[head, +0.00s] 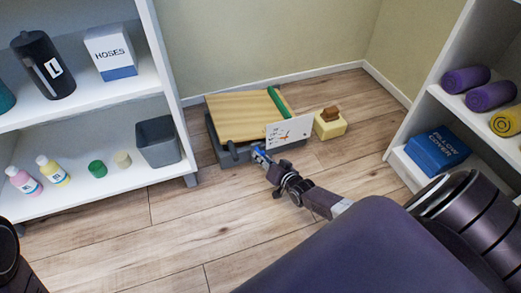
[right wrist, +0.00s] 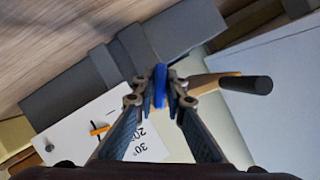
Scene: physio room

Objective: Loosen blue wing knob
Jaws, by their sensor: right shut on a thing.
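The blue wing knob (right wrist: 160,78) is between the fingertips of my right gripper (right wrist: 160,92) in the right wrist view, and the gripper is shut on it. In the head view the right gripper (head: 263,158) reaches the front edge of a low slanted board (head: 240,115) with a wooden top and grey base. A white angle plate (head: 290,132) stands at its front right. In the right wrist view the plate (right wrist: 145,145) shows printed degree numbers and an orange pointer (right wrist: 98,129). The fingers hide part of the knob. My left gripper is out of view.
A yellow block with a brown piece on top (head: 330,126) sits right of the board. White shelves (head: 160,75) stand at left, with a grey bin (head: 158,141). Another shelf at right holds purple rolls and a blue box (head: 437,150). The wooden floor in front is clear.

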